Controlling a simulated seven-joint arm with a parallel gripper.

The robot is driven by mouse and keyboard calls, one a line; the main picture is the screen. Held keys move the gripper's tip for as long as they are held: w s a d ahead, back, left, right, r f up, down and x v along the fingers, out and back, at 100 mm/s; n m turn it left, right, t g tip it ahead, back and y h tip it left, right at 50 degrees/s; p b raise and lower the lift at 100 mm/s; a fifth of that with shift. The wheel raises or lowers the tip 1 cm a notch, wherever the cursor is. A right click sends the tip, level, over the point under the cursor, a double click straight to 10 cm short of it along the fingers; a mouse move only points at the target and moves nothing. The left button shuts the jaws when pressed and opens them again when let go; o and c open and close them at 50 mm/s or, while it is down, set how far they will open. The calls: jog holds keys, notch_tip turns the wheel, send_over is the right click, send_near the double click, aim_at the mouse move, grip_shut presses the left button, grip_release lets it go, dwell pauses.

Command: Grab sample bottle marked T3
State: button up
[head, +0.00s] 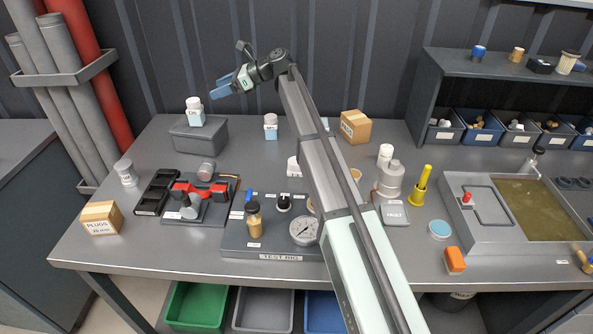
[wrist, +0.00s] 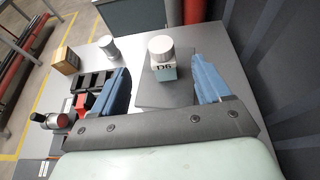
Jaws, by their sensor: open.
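No label reading T3 is legible in either view. A white-capped bottle (head: 195,112) with a pale blue label stands upright on a grey box (head: 198,140) at the back left. In the wrist view this bottle (wrist: 162,62) shows a label that looks like D6. A similar bottle (head: 270,127) stands on the table to the right of the box; its label is too small to read. My gripper (head: 218,86) is open and empty, above and to the right of the box. In the wrist view its blue fingers (wrist: 160,78) appear on either side of the D6 bottle, apart from it.
A white-capped jar (head: 126,173) stands at the left, near a PLUGS carton (head: 101,217). The test rig (head: 280,257) with its gauge and a red-clamped fixture (head: 200,192) fill the table's middle and left. A cardboard box (head: 355,127) stands at the back. A wall backs the table.

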jog(key=shift+d, duration=0.1)
jog(key=w+d+r+t, duration=0.1)
jog(key=d+r, duration=0.2)
jog(key=d, duration=0.4)
jog(key=m+h, duration=0.1)
jog(key=h, duration=0.8)
send_over(293, 171)
jog(key=w+d, duration=0.2)
jog(key=d, duration=0.3)
notch_tip(293, 171, down, 8)
jog(key=shift+s+x, duration=0.15)
jog(key=shift+x, duration=3.2)
jog(key=shift+s+x, duration=0.2)
jog(key=shift+x, duration=3.15)
